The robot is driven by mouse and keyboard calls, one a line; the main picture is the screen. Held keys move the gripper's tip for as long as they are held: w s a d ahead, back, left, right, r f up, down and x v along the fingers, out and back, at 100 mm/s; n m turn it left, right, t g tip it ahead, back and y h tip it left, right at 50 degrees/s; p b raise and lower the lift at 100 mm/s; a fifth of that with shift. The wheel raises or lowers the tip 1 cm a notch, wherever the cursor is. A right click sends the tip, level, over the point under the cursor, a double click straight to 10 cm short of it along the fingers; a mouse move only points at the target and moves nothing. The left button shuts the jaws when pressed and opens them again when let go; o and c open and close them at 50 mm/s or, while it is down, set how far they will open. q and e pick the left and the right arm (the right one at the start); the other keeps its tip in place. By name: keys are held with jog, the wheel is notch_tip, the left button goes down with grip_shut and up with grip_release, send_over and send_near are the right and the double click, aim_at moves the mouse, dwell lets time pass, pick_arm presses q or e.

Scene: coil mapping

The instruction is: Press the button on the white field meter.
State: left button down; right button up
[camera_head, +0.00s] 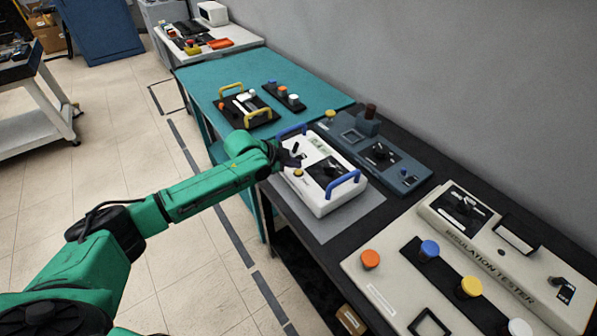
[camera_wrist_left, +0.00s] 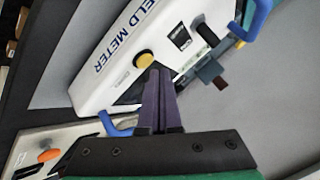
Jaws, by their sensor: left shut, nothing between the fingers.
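The white field meter (camera_head: 327,201) has blue handles and lies on a grey mat on the dark bench. It also shows in the left wrist view (camera_wrist_left: 105,83), with "FIELD METER" lettering on its side. Its yellow button (camera_head: 298,173) sits near the front edge and shows in the left wrist view (camera_wrist_left: 144,59) just beyond the fingertips. My left gripper (camera_head: 297,160) is shut and empty, over the meter's left part close to the button. In the left wrist view its dark fingers (camera_wrist_left: 158,76) end beside the button; I cannot tell whether they touch it. My right gripper is not in view.
A dark blue-grey instrument (camera_head: 405,165) stands behind the meter. A beige insulation tester (camera_head: 440,232) with coloured buttons is at the right. A teal table (camera_head: 205,80) with a yellow-handled device (camera_head: 232,108) lies further back. The wall is behind.

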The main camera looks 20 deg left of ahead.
aim_at(295, 175)
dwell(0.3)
pick_arm(q)
jog(key=shift+f, duration=0.4)
jog(key=shift+f+b, duration=0.3)
jog(key=shift+f, duration=0.15)
dwell(0.4)
jog(key=shift+r+p, duration=0.85)
notch_tip(295, 175, up, 5)
jog(key=p, duration=0.4)
jog(key=shift+p, duration=0.4)
